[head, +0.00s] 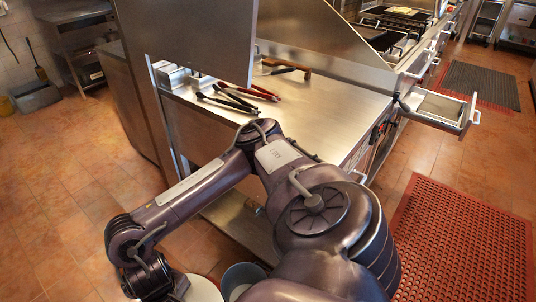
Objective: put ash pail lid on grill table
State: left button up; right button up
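The steel table (325,105) beside the grill line fills the upper middle, with a broad bare area on its right half. A grey-blue round pail (238,276) shows at the bottom edge, partly hidden behind my arm. A pale round shape (203,290) is left of it, cut off by the frame; I cannot tell whether it is the lid. One arm of mine crosses the lower middle and bends down left, its wrist end near the pale shape. No gripper fingers show, so I cannot see whether anything is held.
Several tongs (238,97) and a wooden-handled tool (285,67) lie on the table's back left. A tall steel panel (205,35) stands at its left. An open drawer (440,107) juts out at right. A red mat (460,240) covers the floor.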

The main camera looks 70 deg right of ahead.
aim_at(338, 114)
jog(key=k+l, duration=0.25)
jog(key=l, duration=0.2)
jog(key=k+l, duration=0.3)
jog(key=l, duration=0.15)
jog(key=k+l, duration=0.25)
jog(key=l, duration=0.2)
jog(key=k+l, duration=0.25)
jog(key=l, duration=0.2)
jog(key=k+l, duration=0.3)
jog(key=l, duration=0.15)
